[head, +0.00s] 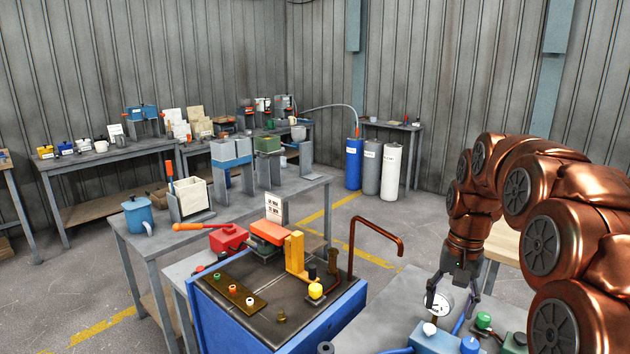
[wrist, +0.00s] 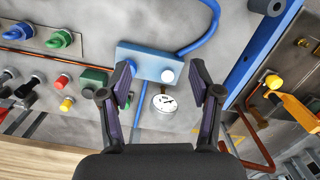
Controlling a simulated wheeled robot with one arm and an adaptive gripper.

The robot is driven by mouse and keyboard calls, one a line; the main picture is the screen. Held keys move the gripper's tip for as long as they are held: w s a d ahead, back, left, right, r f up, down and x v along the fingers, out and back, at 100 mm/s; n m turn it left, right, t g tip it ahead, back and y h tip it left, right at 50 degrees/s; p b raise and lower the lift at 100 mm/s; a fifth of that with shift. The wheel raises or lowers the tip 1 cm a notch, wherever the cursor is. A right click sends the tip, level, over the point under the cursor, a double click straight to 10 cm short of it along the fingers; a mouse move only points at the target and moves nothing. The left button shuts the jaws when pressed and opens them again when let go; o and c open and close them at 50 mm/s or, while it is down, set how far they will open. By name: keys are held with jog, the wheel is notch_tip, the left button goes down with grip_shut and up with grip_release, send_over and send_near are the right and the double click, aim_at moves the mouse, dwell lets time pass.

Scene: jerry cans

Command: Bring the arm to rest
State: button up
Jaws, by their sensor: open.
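My arm (head: 545,205) is copper-coloured and reaches in from the right side of the head view. It bends over and hangs down at its end. My gripper (head: 453,297) points downward above the grey panel with the blue block. In the wrist view my gripper (wrist: 162,76) has its two dark fingers spread wide, with nothing held between them. A round white gauge (wrist: 164,103) and a light blue block (wrist: 150,64) with a white knob show below and between the fingers. The exact height above them is hard to tell.
Near the gripper are a green knob (head: 484,320), blue hoses and other fittings. A blue-sided workbench (head: 240,320) with a bent copper pipe (head: 378,228) stands to the left. Tables with cans and boxes stand farther back. Open floor (head: 330,225) lies behind the bench.

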jog(key=s+a+f+n+p, duration=0.1)
jog(key=s+a, duration=0.1)
jog(key=s, duration=0.8)
jog(key=s+a+f+n+p, duration=0.1)
jog(key=s+a+n, duration=0.1)
jog(key=s, duration=0.9)
jog(key=s+a+n+g+p, duration=0.1)
jog(key=s+a, duration=0.3)
jog(key=s, duration=0.6)
jog(key=shift+s+a+f+n+h+p, duration=0.15)
jog(key=shift+s+f+n+h+p, duration=0.2)
jog(key=shift+f+n+p, duration=0.1)
jog(key=shift+c, duration=0.2)
